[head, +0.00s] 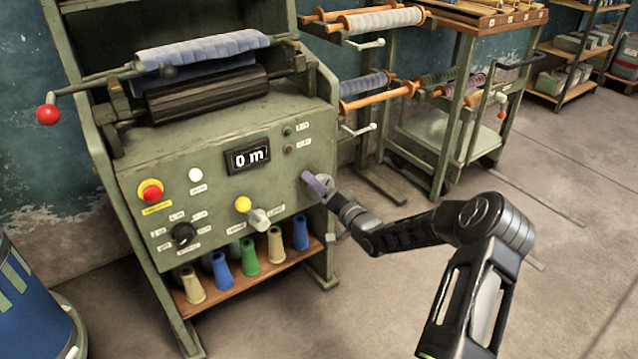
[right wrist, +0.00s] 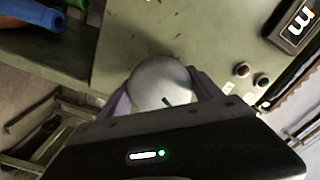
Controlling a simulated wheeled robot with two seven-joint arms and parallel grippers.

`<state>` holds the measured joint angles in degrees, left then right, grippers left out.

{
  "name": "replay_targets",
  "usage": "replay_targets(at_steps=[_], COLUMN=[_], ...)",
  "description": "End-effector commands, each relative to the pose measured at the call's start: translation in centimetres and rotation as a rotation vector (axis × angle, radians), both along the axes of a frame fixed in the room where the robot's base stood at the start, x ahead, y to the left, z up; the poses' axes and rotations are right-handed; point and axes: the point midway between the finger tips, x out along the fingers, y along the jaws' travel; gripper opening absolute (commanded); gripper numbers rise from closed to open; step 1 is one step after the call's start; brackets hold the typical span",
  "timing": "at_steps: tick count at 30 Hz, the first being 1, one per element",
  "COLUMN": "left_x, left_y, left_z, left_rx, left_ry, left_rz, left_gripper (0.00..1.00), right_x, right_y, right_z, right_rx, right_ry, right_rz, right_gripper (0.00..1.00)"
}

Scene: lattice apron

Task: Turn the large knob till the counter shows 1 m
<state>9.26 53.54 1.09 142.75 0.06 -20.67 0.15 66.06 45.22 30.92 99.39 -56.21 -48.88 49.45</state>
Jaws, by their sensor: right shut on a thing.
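The large knob (right wrist: 160,84) is a pale grey round dial with a dark mark, on the right side of the green machine's front panel (head: 222,205). My right gripper (head: 318,186) is at the knob, and its purple fingers (right wrist: 118,103) lie on both sides of it in the right wrist view. It is shut on the knob. In the head view the fingers and wrist hide part of the knob. The counter (head: 247,156) is a black display above and left of the knob and reads 0 m. My left gripper is not in view.
Several thread cones (head: 249,256) stand on the shelf below. A cloth roll (head: 200,49) lies on top. A rack (head: 372,88) stands behind right; floor at right is clear.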

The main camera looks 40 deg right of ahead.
Motion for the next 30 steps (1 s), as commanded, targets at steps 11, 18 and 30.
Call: replay_targets(at_steps=[11, 18, 30], left_x=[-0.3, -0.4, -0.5], left_y=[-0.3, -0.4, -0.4], left_z=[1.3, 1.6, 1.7], left_rx=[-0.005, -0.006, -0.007], left_ry=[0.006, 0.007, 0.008], left_rz=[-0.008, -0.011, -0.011], left_gripper=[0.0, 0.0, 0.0], right_x=[0.0, 0.0, 0.0], right_y=[-0.1, -0.1, -0.1], right_z=[0.1, 0.0, 0.0], right_rx=[0.334, 0.468, 0.525], right_ry=[-0.007, -0.01, -0.012], right_rz=[-0.001, -0.002, -0.002], right_gripper=[0.33, 0.33, 0.33])
